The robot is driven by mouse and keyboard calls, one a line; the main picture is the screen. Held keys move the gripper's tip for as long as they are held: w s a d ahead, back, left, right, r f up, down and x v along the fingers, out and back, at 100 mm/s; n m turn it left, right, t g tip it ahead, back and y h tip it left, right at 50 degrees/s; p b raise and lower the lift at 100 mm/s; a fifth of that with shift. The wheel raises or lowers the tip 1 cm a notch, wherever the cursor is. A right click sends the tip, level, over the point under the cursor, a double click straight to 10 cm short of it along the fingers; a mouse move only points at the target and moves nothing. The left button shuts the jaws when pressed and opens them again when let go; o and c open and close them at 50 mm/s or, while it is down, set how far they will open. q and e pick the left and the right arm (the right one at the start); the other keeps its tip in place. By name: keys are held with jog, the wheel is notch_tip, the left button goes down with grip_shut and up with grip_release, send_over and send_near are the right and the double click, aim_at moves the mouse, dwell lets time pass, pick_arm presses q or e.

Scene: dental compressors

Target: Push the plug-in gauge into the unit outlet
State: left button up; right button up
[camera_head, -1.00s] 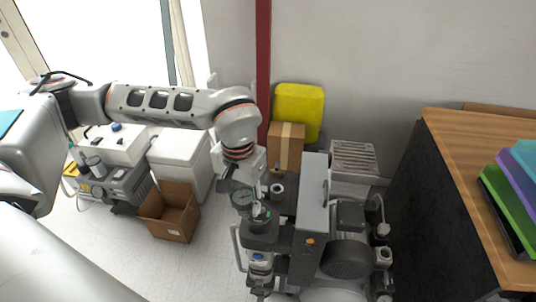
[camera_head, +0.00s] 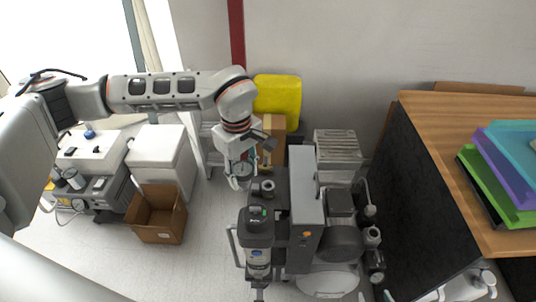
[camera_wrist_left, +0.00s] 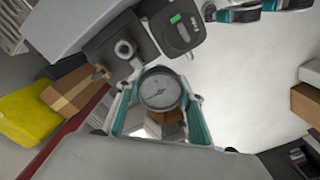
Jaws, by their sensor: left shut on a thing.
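The plug-in gauge (camera_head: 242,169) is a round dial with a pale face. My left gripper (camera_head: 240,180) is shut on it, above and just left of the unit. In the left wrist view the gauge dial (camera_wrist_left: 160,90) faces the camera between teal fingers. The compressor unit (camera_head: 307,222) stands on the floor, with a tall grey housing. A dark block with a round, light-ringed port (camera_head: 267,187), which looks like the outlet, lies right of the gauge and apart from it. The port shows in the wrist view (camera_wrist_left: 125,48) too.
A black cylinder-topped part (camera_head: 257,222) stands in front of the port. A cardboard box (camera_head: 273,142) and yellow container (camera_head: 278,98) are behind. An open carton (camera_head: 158,215) sits on the left floor. A wooden-topped bench (camera_head: 425,130) stands right. Teal-and-black parts cross the wrist view's top edge.

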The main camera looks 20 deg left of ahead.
pick_arm(q)
jog(key=w+n, duration=0.1)
jog(key=d+n+p, duration=0.1)
jog(key=n, duration=0.1)
jog(key=w+n, duration=0.1)
jog(key=n, duration=0.1)
jog(key=shift+w+d+r, duration=0.2)
jog(key=shift+w, duration=0.1)
jog(key=w+d+f+n, duration=0.1)
jog(key=n, duration=0.3)
jog(key=w+d+f+n, duration=0.1)
jog(key=w+f+n, duration=0.1)
jog(key=n, duration=0.2)
jog(key=w+d+f+n, duration=0.1)
jog(key=n, duration=0.3)
jog(key=shift+w+d+f+n, duration=0.15)
jog(key=shift+w+f+n, duration=0.25)
jog(key=shift+f, duration=0.55)
jog(key=shift+f+b, duration=0.15)
jog(key=shift+b, duration=0.2)
pick_arm(e)
jog(key=shift+w+a+r, duration=0.15)
jog(key=shift+a+r, duration=0.2)
jog(key=shift+r, duration=0.45)
jog(key=shift+d+f, duration=0.1)
jog(key=shift+f, duration=0.1)
pick_arm(q)
jog(key=shift+f, duration=0.1)
